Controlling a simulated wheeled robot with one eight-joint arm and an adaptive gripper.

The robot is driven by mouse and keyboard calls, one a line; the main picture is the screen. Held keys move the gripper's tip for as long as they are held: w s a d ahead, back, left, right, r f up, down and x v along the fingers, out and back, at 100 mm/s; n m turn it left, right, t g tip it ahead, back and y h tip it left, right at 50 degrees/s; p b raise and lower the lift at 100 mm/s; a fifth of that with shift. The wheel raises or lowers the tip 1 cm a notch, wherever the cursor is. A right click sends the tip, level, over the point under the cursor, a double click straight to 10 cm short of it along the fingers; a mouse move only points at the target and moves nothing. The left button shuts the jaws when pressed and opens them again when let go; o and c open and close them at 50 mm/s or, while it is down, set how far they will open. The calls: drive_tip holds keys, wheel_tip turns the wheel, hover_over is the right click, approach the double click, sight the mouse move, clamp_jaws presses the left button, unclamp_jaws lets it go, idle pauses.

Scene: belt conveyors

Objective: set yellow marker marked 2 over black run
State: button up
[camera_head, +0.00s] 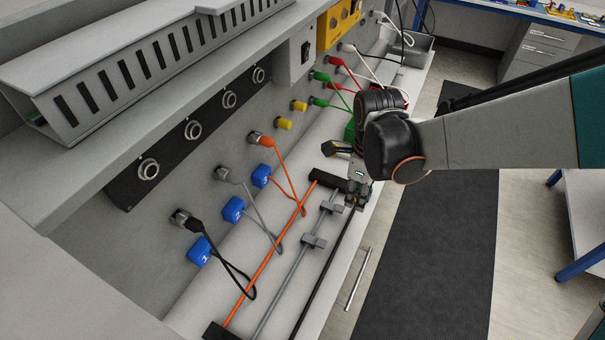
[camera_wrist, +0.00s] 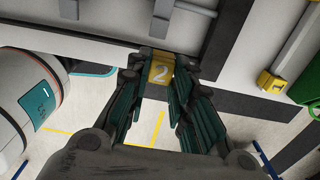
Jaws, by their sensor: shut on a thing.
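In the head view my gripper (camera_head: 356,198) is low at the far end of the rods, and the marker cannot be made out there. The black run (camera_head: 325,268) is the rightmost rod, along the front edge of the ledge. The held marker is close to its far end; whether they touch, I cannot tell. The grey run (camera_head: 290,274) carries two grey clips (camera_head: 313,242), and the orange run (camera_head: 262,268) is left of it.
Blue numbered tags (camera_head: 233,209) hang on cables at the panel. Another yellow marker (camera_wrist: 272,82) lies to the right in the wrist view. A black end block (camera_head: 328,180) holds the rods' far ends. Open floor (camera_head: 430,250) is on the right.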

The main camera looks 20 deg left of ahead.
sight(354, 214)
drive_tip(key=shift+f+b, duration=1.45)
drive_tip(key=shift+f, duration=0.8)
drive_tip(key=shift+f, duration=0.15)
drive_tip(key=o, duration=0.8)
drive_tip(key=shift+c, duration=0.2)
wheel_tip(354, 214, up, 12)
drive_tip(key=p, duration=0.8)
drive_tip(key=shift+r, duration=0.2)
